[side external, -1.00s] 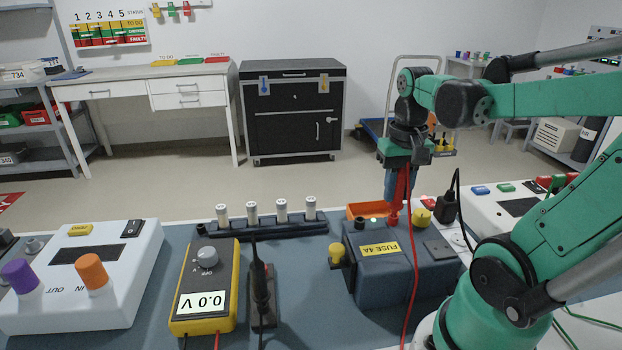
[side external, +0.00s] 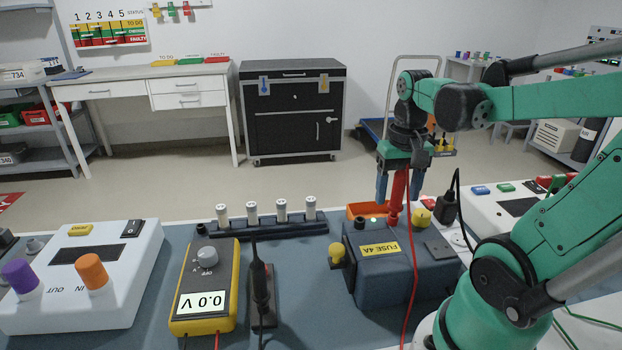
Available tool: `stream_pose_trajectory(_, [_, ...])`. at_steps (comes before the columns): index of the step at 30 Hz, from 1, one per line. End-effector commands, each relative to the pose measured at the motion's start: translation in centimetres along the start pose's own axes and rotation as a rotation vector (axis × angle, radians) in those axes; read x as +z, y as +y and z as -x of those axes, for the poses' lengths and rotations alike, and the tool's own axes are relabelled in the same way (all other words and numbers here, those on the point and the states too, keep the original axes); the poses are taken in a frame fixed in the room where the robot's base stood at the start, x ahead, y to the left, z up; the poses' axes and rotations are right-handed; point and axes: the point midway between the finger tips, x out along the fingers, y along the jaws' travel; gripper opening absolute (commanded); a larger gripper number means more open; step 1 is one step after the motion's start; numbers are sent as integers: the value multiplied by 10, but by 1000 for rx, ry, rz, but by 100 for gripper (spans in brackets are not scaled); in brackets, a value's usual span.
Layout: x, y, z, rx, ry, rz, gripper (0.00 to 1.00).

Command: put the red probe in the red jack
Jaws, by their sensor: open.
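The red probe (side external: 398,190) stands about upright at the back edge of the dark blue fuse box (side external: 385,278). Its lower end meets a red spot, which looks like the red jack (side external: 393,218); how deep it sits is too small to tell. A red lead hangs from the probe down the front of the box. My gripper (side external: 399,196) is open around the probe. Its blue fingers stand apart on either side, with a gap to the probe.
The yellow multimeter (side external: 205,285) reads 0.0 V. A black probe (side external: 260,283) stands in a holder beside it. A fuse rack (side external: 270,230) lies behind. Yellow knobs (side external: 337,252), an orange tray (side external: 362,210) and a black plug (side external: 446,209) crowd the fuse box.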

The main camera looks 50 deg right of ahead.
Motion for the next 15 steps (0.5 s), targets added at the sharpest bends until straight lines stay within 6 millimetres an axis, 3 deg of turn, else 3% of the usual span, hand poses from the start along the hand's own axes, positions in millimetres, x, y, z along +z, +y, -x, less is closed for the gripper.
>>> stream_pose_trajectory(5, [0,0,7,0,0,0,63])
stream_pose_trajectory(15, [0,0,47,0,0,0,63])
